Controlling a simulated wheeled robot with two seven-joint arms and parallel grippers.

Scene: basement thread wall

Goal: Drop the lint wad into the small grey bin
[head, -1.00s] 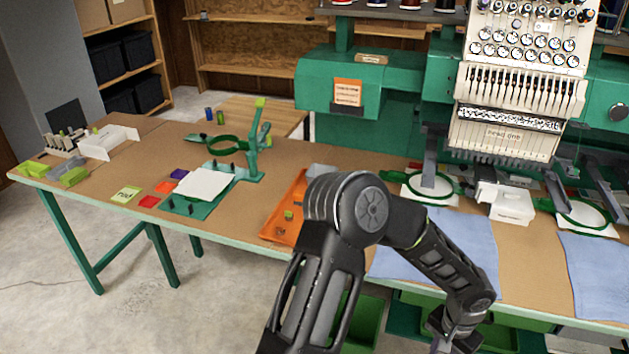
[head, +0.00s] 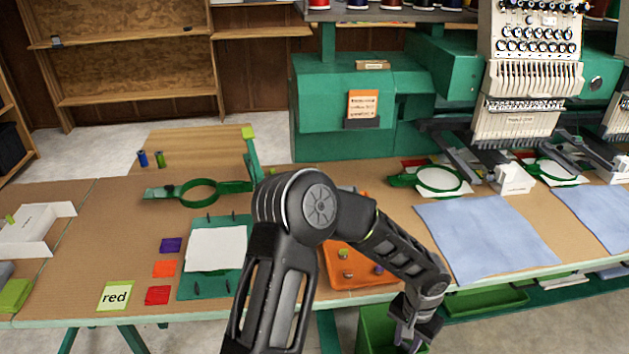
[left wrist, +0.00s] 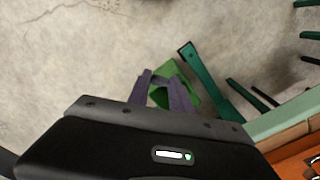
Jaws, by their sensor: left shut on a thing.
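My left gripper (head: 408,338) is low in front of the table's front edge, at the bottom of the head view, with its tips cut off or hard to see. I cannot make out a small grey bin. My right gripper is not in view.
The table holds an orange tray (head: 350,276), a green board with white cloth (head: 215,248), a "red" card (head: 114,296), coloured squares and blue cloths (head: 485,235). An embroidery machine (head: 365,110) stands behind. Green table legs and bare concrete floor lie below.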

